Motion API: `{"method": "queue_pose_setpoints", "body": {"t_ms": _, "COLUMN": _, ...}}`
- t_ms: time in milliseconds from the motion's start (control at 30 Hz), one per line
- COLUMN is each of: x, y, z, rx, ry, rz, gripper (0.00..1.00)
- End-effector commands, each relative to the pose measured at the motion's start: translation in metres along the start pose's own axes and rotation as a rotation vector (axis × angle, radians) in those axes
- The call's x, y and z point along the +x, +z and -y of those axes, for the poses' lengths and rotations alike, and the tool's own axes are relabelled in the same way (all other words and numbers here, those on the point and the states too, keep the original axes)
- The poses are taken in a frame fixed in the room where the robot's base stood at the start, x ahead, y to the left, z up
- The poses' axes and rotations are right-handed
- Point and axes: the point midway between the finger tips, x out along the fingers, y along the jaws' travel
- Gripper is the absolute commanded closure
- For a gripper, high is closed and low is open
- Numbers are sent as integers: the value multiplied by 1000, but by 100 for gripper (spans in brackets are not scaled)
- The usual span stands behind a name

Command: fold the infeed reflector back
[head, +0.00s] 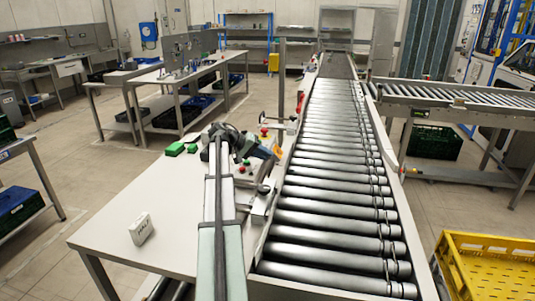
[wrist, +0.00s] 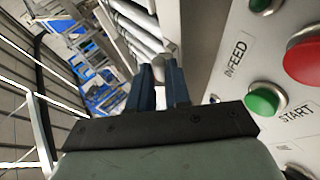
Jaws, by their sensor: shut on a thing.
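A panel labelled INFEED (wrist: 236,58) is beside the fingers, on the right in the wrist view.
The panel has a green START button (wrist: 264,100) and a red button (wrist: 305,60) close to my gripper. The roller conveyor (head: 325,190) runs along the right, empty. Green blocks (head: 176,149) and a white box (head: 141,229) are on the table (head: 110,237). A yellow crate (head: 490,240) is at lower right.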

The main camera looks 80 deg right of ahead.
Motion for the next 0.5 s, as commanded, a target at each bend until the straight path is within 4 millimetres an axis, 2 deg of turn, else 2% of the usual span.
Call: {"method": "queue_pose_setpoints", "body": {"t_ms": 500, "x": -1, "y": 0, "z": 8, "rx": -46, "ry": 107, "rz": 1, "gripper": 100}}
